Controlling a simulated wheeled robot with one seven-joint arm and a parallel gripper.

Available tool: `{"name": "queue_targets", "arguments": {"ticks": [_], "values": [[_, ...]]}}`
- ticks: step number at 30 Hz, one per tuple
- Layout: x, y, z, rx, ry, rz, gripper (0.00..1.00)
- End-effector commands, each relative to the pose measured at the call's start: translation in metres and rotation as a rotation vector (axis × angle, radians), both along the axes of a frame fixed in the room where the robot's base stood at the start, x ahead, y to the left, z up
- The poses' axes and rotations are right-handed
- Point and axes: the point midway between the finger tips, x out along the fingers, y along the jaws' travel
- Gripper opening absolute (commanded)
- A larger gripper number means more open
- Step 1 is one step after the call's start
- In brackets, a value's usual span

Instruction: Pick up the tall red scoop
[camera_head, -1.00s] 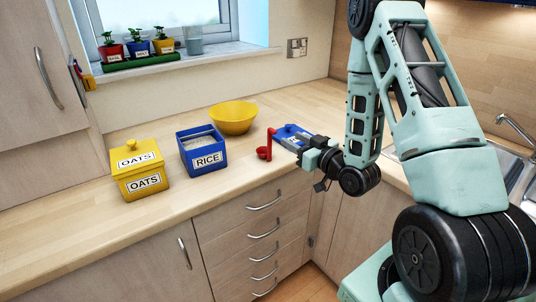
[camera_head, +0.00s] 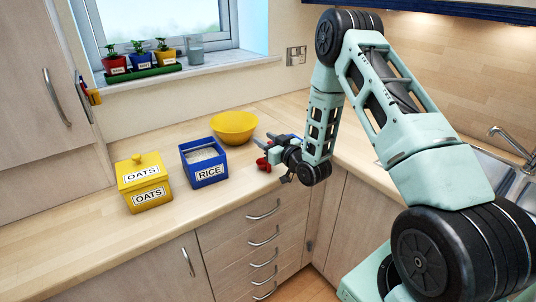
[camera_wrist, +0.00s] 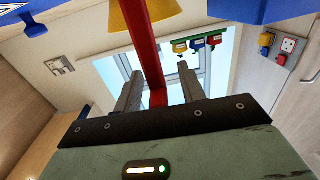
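The tall red scoop (camera_head: 263,164) stands on the worktop near its front edge. In the head view its cup shows below my gripper (camera_head: 265,142), which hides most of the handle. In the wrist view the long red handle (camera_wrist: 156,82) runs between the two fingers of my gripper (camera_wrist: 158,72). The fingers are apart, with a visible gap on each side of the handle, so my gripper looks open around it.
A yellow bowl (camera_head: 235,126) stands just behind the scoop. The blue RICE box (camera_head: 204,163) and yellow OATS box (camera_head: 144,183) stand to the left. A blue item (camera_head: 290,136) lies partly hidden behind my gripper. Small potted plants (camera_head: 139,59) line the windowsill.

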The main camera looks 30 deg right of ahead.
Motion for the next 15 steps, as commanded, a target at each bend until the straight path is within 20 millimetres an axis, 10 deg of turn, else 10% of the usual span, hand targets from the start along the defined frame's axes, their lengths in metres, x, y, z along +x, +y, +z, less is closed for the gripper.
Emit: {"name": "queue_targets", "arguments": {"ticks": [7,12,15], "values": [[0.002,0.0003,-0.0007,0.0,0.001,0.0,0.4],[0.0019,0.0002,-0.0006,0.0,0.001,0.0,0.0],[0.0019,0.0002,-0.0004,0.0,0.0,0.0,0.0]]}}
